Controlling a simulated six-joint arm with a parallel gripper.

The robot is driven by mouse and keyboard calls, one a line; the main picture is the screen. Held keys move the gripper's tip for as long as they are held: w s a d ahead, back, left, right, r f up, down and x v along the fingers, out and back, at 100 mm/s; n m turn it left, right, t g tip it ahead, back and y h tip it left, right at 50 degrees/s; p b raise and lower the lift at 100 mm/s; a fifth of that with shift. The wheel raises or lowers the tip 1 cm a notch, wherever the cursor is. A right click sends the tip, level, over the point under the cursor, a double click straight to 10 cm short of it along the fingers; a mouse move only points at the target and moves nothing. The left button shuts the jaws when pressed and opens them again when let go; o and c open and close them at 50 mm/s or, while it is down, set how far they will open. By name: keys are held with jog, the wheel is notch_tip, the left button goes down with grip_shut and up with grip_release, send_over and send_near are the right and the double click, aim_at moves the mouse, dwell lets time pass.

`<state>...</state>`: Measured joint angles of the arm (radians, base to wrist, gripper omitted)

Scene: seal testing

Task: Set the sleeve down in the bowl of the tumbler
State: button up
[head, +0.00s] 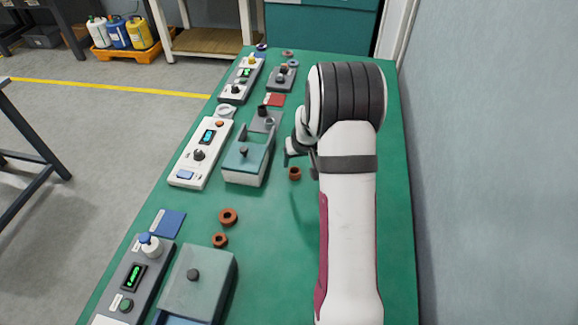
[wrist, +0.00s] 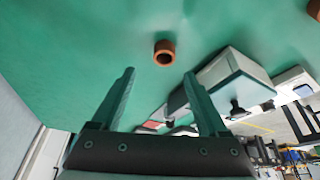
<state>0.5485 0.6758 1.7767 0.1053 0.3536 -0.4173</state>
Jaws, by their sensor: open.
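A small orange-brown sleeve (head: 295,177) stands on the green bench just below my gripper (head: 300,161). In the wrist view the sleeve (wrist: 164,62) shows its open end, beyond the gap between my fingertips (wrist: 159,74). My gripper is open and empty, apart from the sleeve. Two more orange-brown rings (head: 228,224) (head: 219,247) lie nearer on the bench; I cannot tell which is the task's sleeve. I cannot tell for sure which unit is the tumbler. A box with a teal, knobbed lid (head: 238,165) stands left of the gripper, its inside hidden.
A white control panel (head: 188,166) stands left of the lidded box. A grey-green knobbed box (head: 210,290) and a dark panel (head: 122,275) stand at the near left. Smaller units (head: 279,84) stand at the far end. Bare bench lies around the sleeve.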

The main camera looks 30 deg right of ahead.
aim_at(295, 170)
jog(key=x, duration=0.6)
jog(key=shift+a+f, duration=0.35)
jog(key=shift+f, duration=0.1)
grip_shut()
